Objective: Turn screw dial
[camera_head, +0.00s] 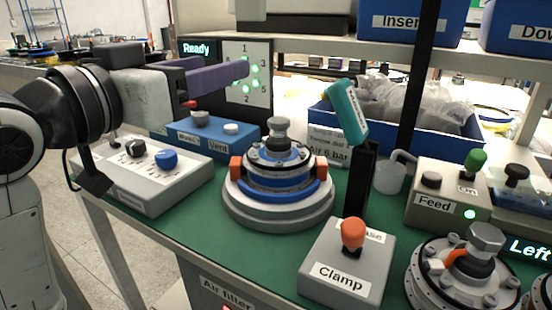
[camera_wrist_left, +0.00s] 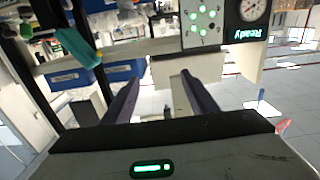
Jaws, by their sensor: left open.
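A white control box (camera_head: 150,185) stands at the left end of the green bench in the head view. It carries a black knob (camera_head: 135,148) and a blue knob (camera_head: 165,158) with small markings around them; I cannot read which is the screw dial. My left gripper (camera_head: 244,70), with purple fingers, is above and behind this box, in front of the display panel. It also shows in the left wrist view (camera_wrist_left: 163,77), with its fingers apart and nothing between them. It touches neither knob. My right gripper is out of view.
A display panel (camera_head: 248,112) reads "Ready" with several green numbered lights. A blue Vent box (camera_head: 190,145) stands behind the white box. The hub motor (camera_head: 278,175) sits mid-bench. The Clamp box (camera_head: 345,275), a dark post (camera_head: 358,185) and the Feed box (camera_head: 440,200) are further right.

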